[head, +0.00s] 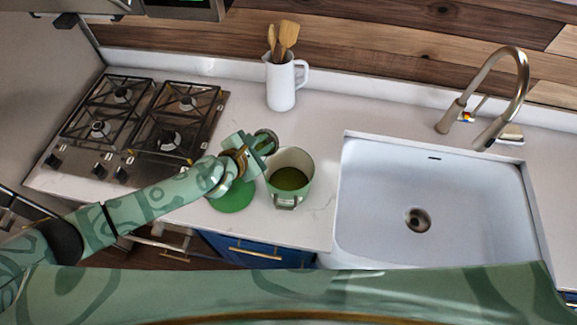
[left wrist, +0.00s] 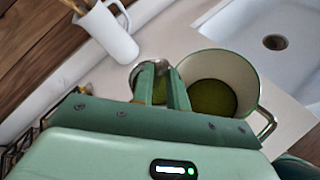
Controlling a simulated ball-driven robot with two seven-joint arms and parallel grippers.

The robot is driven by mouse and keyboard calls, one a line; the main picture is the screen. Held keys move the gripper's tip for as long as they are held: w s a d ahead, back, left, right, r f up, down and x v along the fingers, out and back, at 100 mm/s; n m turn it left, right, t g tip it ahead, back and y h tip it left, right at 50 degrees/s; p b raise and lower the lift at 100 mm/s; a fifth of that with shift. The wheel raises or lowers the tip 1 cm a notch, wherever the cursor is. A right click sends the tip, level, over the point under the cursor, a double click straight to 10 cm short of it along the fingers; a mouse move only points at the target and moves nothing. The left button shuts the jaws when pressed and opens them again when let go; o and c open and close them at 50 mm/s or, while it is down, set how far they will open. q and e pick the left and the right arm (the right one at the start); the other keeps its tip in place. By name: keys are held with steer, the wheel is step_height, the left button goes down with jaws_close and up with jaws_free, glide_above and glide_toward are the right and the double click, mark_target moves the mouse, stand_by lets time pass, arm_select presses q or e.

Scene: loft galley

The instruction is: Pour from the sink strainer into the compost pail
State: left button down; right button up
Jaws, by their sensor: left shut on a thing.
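The compost pail (head: 291,159) stands upright on the counter left of the sink, pale inside with a green rim and dark green-brown contents at the bottom. It also shows in the left wrist view (left wrist: 222,63), right of the fingers. My left gripper (head: 257,145) is shut on the small metal sink strainer (head: 269,135), held above the counter at the pail's upper left side. In the left wrist view the strainer (left wrist: 137,72) is partly hidden behind the fingers, with some green matter showing in it. My right gripper is not in view.
A green round disc (head: 233,199) lies on the counter left of the pail, partly under my left arm. A white jug (head: 281,87) with wooden utensils stands behind. The gas hob (head: 140,115) is left; the white sink (head: 385,185) and tap (head: 520,85) are right.

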arm_select(q)
steer(key=shift+d, duration=0.1)
steer(key=shift+s+d+m, duration=0.3)
steer(key=shift+s+d, duration=0.05)
steer(key=shift+d, duration=0.05)
steer(key=shift+s+t, duration=0.1)
steer(key=shift+t, duration=0.2)
steer(key=shift+s+d+r+m+y, duration=0.1)
steer(key=shift+s+d+m+y, duration=0.05)
steer(key=shift+d+m+y, duration=0.15)
